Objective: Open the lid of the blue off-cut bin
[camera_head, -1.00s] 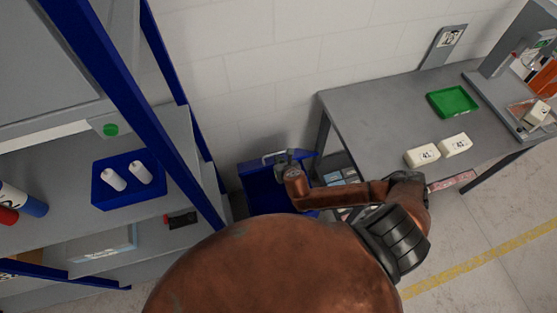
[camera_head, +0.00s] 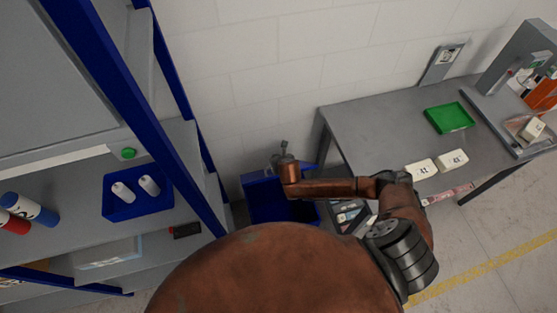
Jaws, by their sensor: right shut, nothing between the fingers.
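The blue off-cut bin (camera_head: 262,208) stands on the floor between the shelf rack and the grey table, partly hidden by my right arm. Its blue inner walls seem to show. Blue edges show on both sides of my wrist at the bin's back. The lid and its handle are mostly hidden behind my gripper, so I cannot tell how far the lid stands open. My right gripper (camera_head: 284,148) is at the back edge of the bin, near the wall. It is shut and empty. My left gripper is not in view.
The blue shelf rack (camera_head: 180,110) stands close on the left and holds a small blue tray (camera_head: 137,208) with white rolls. The grey table (camera_head: 375,125) on the right carries a green tray (camera_head: 449,117) and white blocks (camera_head: 453,160). The white wall is close behind the bin.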

